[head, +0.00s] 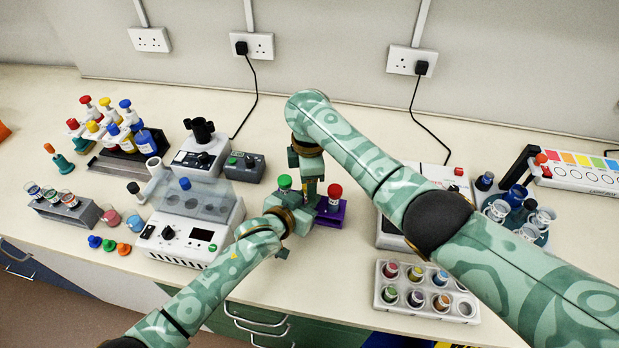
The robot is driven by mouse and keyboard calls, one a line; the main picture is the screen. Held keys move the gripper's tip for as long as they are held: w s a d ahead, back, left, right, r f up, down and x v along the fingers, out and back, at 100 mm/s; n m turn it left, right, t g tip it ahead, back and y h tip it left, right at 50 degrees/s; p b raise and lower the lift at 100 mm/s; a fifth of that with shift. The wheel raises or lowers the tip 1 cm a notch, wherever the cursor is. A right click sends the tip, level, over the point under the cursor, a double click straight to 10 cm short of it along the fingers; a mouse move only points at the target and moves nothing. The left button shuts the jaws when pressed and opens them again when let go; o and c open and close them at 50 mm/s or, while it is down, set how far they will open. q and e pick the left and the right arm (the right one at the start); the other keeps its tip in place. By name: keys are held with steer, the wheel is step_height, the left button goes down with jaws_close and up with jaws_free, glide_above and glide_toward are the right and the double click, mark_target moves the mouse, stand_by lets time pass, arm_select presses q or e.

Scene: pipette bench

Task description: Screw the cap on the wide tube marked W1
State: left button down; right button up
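A purple rack (338,213) stands at the middle of the bench. A tube with a red cap (335,190) stands upright at its right. A green cap (285,182) shows at its left, partly behind my grippers. My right gripper (309,199) points down over the rack between the green and red caps. My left gripper (287,230) is low at the rack's front left, close to the right one. Their fingertips and anything between them are hidden or too small to tell. Loose blue (94,241), green (109,245) and orange (124,249) caps lie at the front left. No W1 mark is readable.
A white machine with a clear lid (190,226) stands left of my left gripper. An open tube rack (66,208) is farther left. A white tray of vials (425,290) is at the front right. A bottle rack (118,140) stands at the back left.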

steer(key=shift+r, duration=0.1)
step_height(320, 180, up, 12)
stand_by(0.5)
arm_select(q)
steer(key=c, duration=1.1)
jaws_free()
steer(key=shift+s+a+r, duration=0.2)
steer(key=shift+s+a, duration=0.1)
steer(key=shift+s, duration=0.1)
steer(key=p+v, duration=0.3)
steer(key=v, duration=1.2)
steer(key=shift+s+p, duration=0.2)
steer(key=shift+p, duration=0.1)
arm_select(e)
steer(key=shift+r, duration=1.9)
